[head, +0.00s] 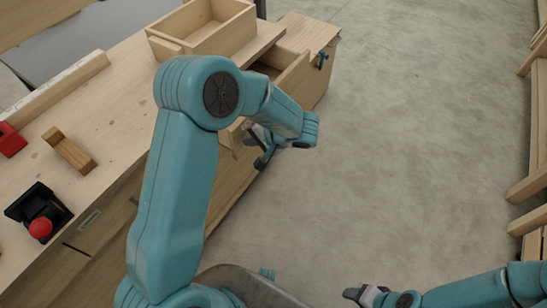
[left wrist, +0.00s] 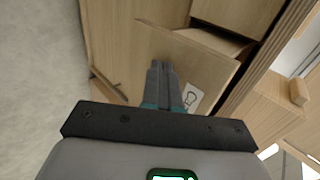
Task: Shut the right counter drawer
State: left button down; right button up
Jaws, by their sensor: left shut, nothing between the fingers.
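The right counter drawer (head: 292,80) stands partly open at the far end of the wooden counter. My left arm crosses in front of it and hides part of it. In the left wrist view its pale wooden front (left wrist: 205,62) carries a white label, and a dark gap shows behind its top edge. My left gripper (head: 262,160) is shut and empty, low beside the drawer. In the left wrist view its fingers (left wrist: 165,80) point at the drawer front; I cannot tell whether they touch it. My right gripper (head: 362,293) is at the bottom edge, away from the counter; its jaw opening is unclear.
On the counter top (head: 105,110) are an open wooden box (head: 205,30), a wooden block (head: 69,150), a red object (head: 10,140) and a black device with a red knob (head: 40,228). Grey floor to the right is clear up to wooden frames (head: 538,130).

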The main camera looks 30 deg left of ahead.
pick_arm(q)
jog(key=a+b, duration=0.2)
jog(key=a, duration=0.4)
jog(key=a+b, duration=0.2)
jog(key=a, duration=0.4)
jog(key=shift+w+a+f+b, duration=0.1)
jog(key=shift+w+a+b, duration=0.1)
jog(key=shift+a+b, duration=0.15)
jog(key=shift+a, duration=0.6)
jog(key=shift+a+r, duration=0.15)
jog(key=shift+r, duration=0.1)
jog(key=shift+a, duration=0.1)
